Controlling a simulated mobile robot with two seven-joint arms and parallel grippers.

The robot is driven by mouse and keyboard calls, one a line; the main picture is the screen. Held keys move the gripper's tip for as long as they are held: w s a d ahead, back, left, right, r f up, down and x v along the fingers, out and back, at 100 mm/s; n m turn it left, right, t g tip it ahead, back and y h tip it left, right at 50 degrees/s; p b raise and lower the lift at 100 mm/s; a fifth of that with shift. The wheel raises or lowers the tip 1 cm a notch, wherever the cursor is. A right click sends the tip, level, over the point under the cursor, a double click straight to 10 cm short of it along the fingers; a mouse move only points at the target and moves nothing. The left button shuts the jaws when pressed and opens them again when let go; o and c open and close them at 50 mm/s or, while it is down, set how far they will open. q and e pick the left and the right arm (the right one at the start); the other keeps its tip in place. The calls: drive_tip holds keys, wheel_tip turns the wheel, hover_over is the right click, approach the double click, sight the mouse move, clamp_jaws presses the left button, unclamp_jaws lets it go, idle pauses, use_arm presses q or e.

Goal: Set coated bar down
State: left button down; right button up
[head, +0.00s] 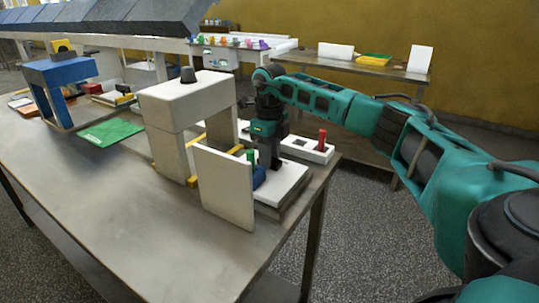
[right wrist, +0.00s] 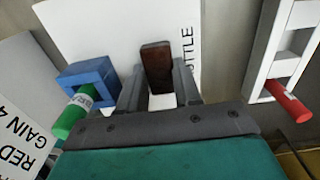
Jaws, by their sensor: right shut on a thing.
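My right gripper (head: 268,166) is low over a white plate (head: 290,181) at the table's right end. In the right wrist view the gripper (right wrist: 160,75) is shut on a dark brown coated bar (right wrist: 157,62). The bar sits between the two grey fingers, over the white plate (right wrist: 100,28), which bears partly hidden black lettering ending in "TTLE". I cannot tell whether the bar touches the plate. In the head view I cannot make out the bar. My left gripper is not in view.
A blue block (right wrist: 88,74) with a green peg (right wrist: 75,114) stands left of the bar. A white upright panel (head: 225,190) stands in front. A white arch (head: 185,100) is left, a red-peg unit (head: 305,149) right. The table's front left (head: 100,200) is clear.

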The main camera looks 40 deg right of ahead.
drive_tip(key=o, duration=0.8)
wheel_tip(320, 180, up, 12)
drive_tip(key=p, duration=0.1)
idle(0.3)
drive_tip(key=shift+w+a, duration=0.1)
idle(0.4)
